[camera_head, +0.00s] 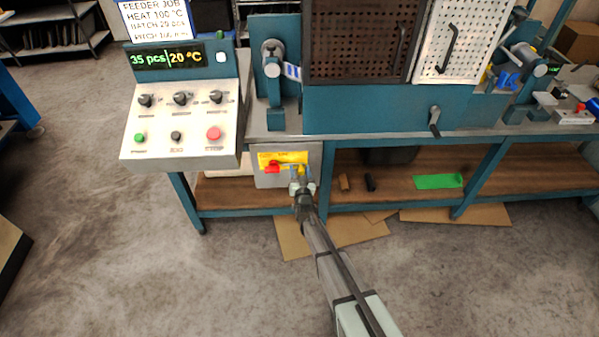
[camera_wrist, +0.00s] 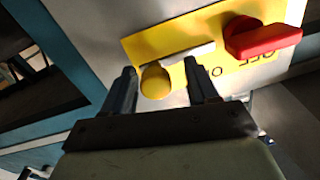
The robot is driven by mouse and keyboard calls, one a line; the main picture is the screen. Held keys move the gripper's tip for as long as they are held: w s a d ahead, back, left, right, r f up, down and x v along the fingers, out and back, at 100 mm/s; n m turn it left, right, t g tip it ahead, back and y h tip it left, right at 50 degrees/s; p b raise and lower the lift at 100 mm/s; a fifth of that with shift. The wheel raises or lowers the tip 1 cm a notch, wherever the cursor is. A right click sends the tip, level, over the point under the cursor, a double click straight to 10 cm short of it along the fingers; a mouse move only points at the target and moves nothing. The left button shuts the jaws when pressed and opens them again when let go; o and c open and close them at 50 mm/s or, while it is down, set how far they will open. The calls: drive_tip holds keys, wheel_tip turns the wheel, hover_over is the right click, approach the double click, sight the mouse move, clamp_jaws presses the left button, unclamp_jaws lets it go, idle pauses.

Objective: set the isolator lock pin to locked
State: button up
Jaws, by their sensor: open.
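The isolator box (camera_head: 272,180) is a pale grey box under the bench's left front corner, with a yellow plate (camera_head: 284,158) on its face. A red isolator handle (camera_head: 272,168) sits on the plate; it also shows in the wrist view (camera_wrist: 262,38). The lock pin shows in the wrist view as a yellow round knob (camera_wrist: 155,82) beside a light grey bar (camera_wrist: 182,55). My gripper (camera_wrist: 168,82) is open, its two dark fingers on either side of the knob. I cannot tell whether they touch it. In the head view my gripper (camera_head: 302,180) partly hides the pin.
A control panel (camera_head: 180,125) with knobs and buttons stands at the left. The teal bench (camera_head: 370,108) carries a perforated guard and a crank handle (camera_head: 434,122). A lower shelf (camera_head: 400,183) holds a green sheet (camera_head: 438,181) and small blocks. Cardboard lies on the floor.

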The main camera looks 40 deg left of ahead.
drive_tip(key=v, duration=1.3)
drive_tip(key=shift+s+d, duration=0.15)
drive_tip(key=shift+s, duration=0.1)
